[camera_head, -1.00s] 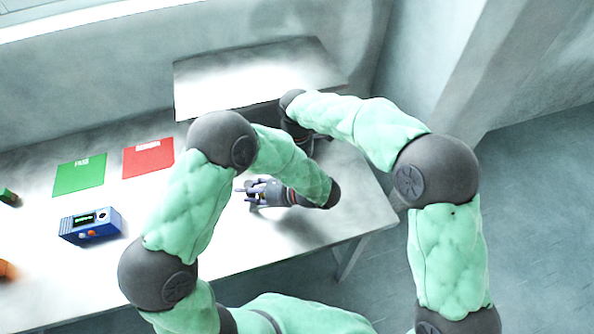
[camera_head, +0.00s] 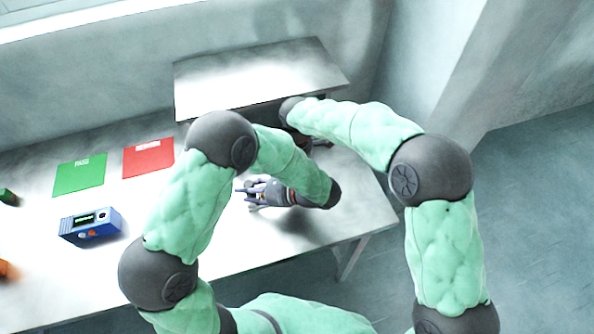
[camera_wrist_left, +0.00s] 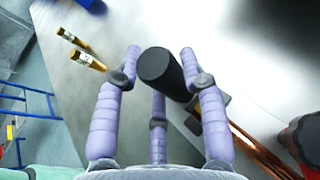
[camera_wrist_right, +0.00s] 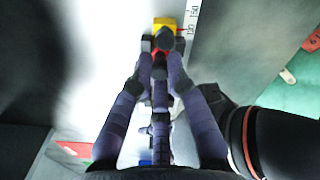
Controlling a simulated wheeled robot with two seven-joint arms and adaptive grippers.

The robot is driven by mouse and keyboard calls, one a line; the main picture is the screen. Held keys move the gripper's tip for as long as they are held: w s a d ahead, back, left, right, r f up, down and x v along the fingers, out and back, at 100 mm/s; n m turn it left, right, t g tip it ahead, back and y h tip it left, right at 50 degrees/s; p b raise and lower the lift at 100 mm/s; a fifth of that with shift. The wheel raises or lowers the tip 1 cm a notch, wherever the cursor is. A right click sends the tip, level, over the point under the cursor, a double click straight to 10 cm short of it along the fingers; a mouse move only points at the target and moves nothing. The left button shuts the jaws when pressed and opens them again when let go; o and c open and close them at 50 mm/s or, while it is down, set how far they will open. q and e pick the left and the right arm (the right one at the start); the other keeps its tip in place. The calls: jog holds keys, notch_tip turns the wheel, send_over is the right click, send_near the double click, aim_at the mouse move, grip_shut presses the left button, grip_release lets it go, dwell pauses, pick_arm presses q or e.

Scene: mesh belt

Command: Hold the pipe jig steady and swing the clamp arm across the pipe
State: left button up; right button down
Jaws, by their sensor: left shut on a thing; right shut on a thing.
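My left gripper (camera_head: 250,190) is low over the front of the table in the head view. In the left wrist view its purple fingers (camera_wrist_left: 160,65) are shut around a thick black cylinder (camera_wrist_left: 160,72), which looks like a handle or post of the jig. A copper pipe (camera_wrist_left: 252,146) runs beside it at the lower right, near a dark block (camera_wrist_left: 217,103). In the right wrist view my right gripper (camera_wrist_right: 161,48) is shut on a dark round-ended piece (camera_wrist_right: 164,38) with red below, in front of a yellow block (camera_wrist_right: 164,22). The left arm hides the jig in the head view.
A green mat (camera_head: 80,175), a red mat (camera_head: 148,157) and a blue meter (camera_head: 91,224) lie on the table to the left. Two brass pieces (camera_wrist_left: 80,50) show in the left wrist view. A raised surface (camera_head: 255,75) stands behind.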

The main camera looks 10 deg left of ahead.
jog(key=shift+s+m, duration=0.3)
jog(key=shift+m, duration=0.4)
jog(key=shift+s+m, duration=0.25)
jog(key=shift+m, duration=0.45)
jog(key=c, duration=1.2)
grip_release()
jog(key=shift+a+r, duration=0.1)
notch_tip(320, 180, up, 12)
jog(key=shift+f, duration=0.1)
